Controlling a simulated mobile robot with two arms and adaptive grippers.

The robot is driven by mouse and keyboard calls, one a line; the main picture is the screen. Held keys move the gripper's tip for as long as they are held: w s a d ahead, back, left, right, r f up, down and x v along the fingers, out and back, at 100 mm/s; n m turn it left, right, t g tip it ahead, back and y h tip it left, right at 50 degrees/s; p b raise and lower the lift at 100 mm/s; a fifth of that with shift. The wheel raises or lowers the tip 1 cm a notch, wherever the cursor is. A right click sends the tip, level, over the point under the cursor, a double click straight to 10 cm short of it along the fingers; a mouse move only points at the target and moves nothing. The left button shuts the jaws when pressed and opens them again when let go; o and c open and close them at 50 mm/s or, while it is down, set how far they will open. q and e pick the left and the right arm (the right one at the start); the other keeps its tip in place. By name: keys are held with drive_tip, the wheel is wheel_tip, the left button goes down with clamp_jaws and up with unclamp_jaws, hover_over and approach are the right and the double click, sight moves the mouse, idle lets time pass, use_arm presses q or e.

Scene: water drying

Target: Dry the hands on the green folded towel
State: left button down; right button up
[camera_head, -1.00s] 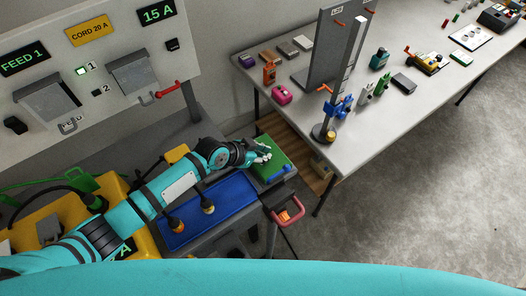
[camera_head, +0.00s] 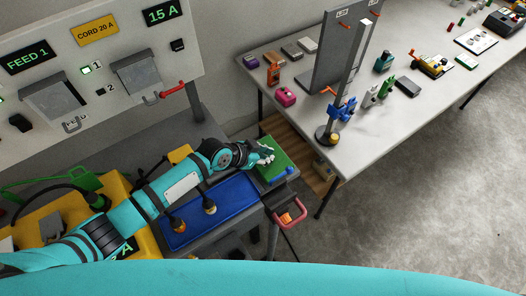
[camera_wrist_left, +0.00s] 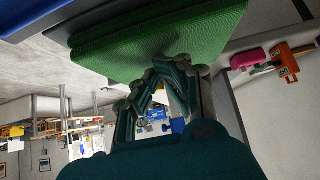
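The green folded towel (camera_head: 278,170) lies flat at the right end of the grey bench, beyond the blue mat. My left gripper (camera_head: 268,156) is at the towel's upper left part in the head view, low over it. In the left wrist view, the towel (camera_wrist_left: 150,40) fills the top, with a dark shadow near the fingertips. The left gripper's fingers (camera_wrist_left: 165,72) converge at their tips, with nothing seen between them. The fingertips look very close to the towel; I cannot tell whether they touch it. My right gripper is not in view.
A red handle (camera_head: 291,214) sticks out below the bench end. A grey table (camera_head: 350,140) with an upright panel and many small items stands to the right. A feed panel (camera_head: 95,65) stands behind.

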use_arm(q)
wheel_tip(320, 180, up, 4)
drive_tip(key=p, duration=0.3)
drive_tip(key=shift+s+f+p, duration=0.1)
drive_tip(key=shift+f+p, duration=0.1)
drive_tip(key=shift+p, duration=0.15)
drive_tip(key=b+v, duration=0.2)
drive_tip(key=v, duration=0.8)
drive_tip(key=shift+r, duration=0.2)
